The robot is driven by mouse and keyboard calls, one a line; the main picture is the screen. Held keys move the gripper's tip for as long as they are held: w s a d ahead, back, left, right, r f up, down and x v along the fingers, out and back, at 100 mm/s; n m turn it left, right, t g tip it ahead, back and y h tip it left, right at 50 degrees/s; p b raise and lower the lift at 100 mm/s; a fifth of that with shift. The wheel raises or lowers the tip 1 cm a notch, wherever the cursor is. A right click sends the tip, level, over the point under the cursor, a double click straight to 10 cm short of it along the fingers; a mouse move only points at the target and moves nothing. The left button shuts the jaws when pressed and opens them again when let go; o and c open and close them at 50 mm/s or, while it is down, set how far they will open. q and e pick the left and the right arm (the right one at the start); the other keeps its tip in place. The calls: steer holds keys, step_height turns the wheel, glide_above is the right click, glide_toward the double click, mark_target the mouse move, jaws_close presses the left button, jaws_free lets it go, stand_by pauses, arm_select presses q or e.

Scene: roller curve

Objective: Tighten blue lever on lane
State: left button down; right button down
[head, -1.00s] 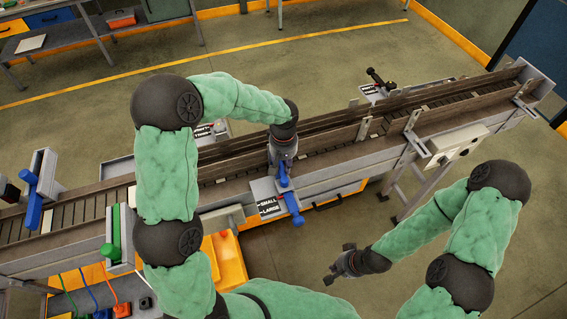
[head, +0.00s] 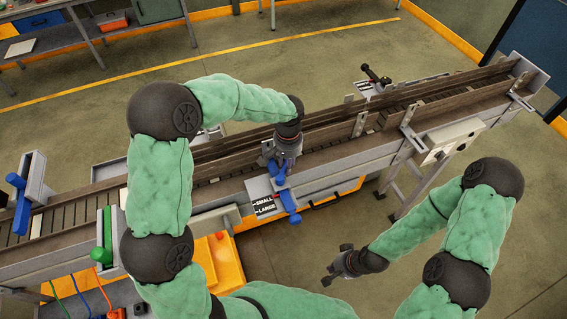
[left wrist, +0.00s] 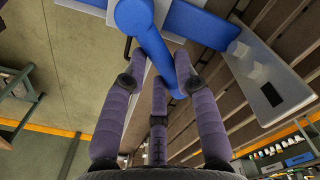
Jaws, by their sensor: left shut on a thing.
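The blue lever (head: 278,176) stands at the near side of the lane (head: 330,142), beside a plate marked SMALL and LARGE (head: 263,205). My left gripper (head: 282,160) is over it from above and shut on it. In the left wrist view, the blue lever (left wrist: 148,32) runs down from the top edge, and its lower end lies between my left gripper's fingers (left wrist: 160,85). The gripper hides part of the lever in the head view. My right gripper (head: 335,268) is open and empty over the floor, below the lane in the picture.
Another blue part (head: 22,203) and a green part (head: 105,235) are on the lane's left portion. A black lever (head: 375,76) stands on the far side. A grey control box (head: 450,142) is fixed to the near side. Floor is clear at lower right.

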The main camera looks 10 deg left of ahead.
arm_select(q)
steer(key=shift+s+d+m+b, duration=0.15)
steer(key=shift+s+d+m, duration=0.35)
steer(key=shift+m, duration=1.1)
steer(key=shift+s+d+m+b, duration=0.15)
steer(key=shift+s+d+m, duration=0.35)
steer(key=shift+m, duration=1.1)
steer(key=shift+s+d+m+b, duration=0.25)
steer(key=shift+d+m, duration=0.4)
steer(key=shift+m, duration=0.95)
steer(key=shift+s, duration=0.1)
steer(key=c, duration=0.9)
jaws_free()
steer(key=shift+c, duration=0.2)
steer(key=shift+d, duration=0.1)
step_height(320, 180, up, 12)
